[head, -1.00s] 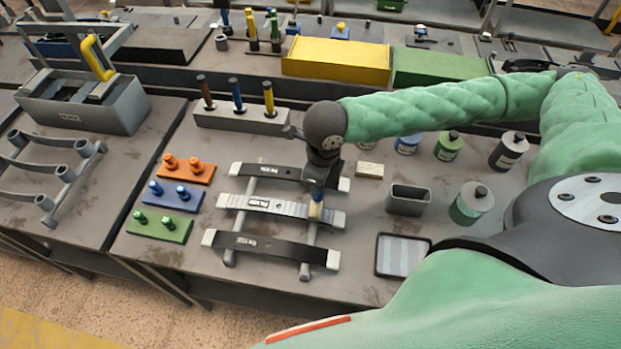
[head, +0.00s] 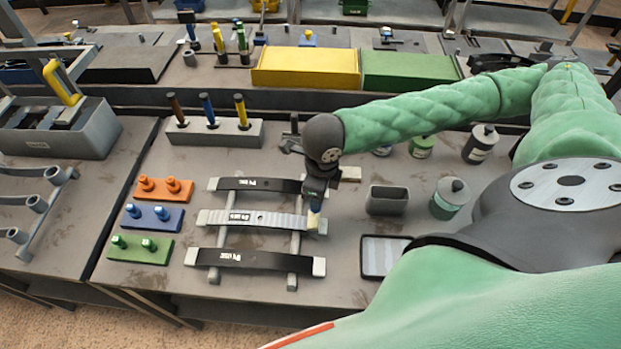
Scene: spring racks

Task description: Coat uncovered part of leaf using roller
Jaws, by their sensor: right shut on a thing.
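Three leaf springs lie across a stand with two grey bars. The middle leaf (head: 270,219) is silver-grey with a dark label and light ends. The far leaf (head: 260,184) and near leaf (head: 255,261) are black with light ends. My right gripper (head: 316,190) is shut on the roller (head: 314,219), which has a pale yellowish lower end. It points down at the right end of the middle leaf; I cannot tell whether it touches. The gripper and wrist cover the right end of the far leaf. My left gripper is not in view.
Right of the stand are a grey open box (head: 387,203), a flat tray (head: 383,271) and a green-and-grey can (head: 450,198). Orange (head: 165,189), blue (head: 153,217) and green (head: 140,248) blocks with pegs stand left. A tool holder (head: 215,133) stands behind.

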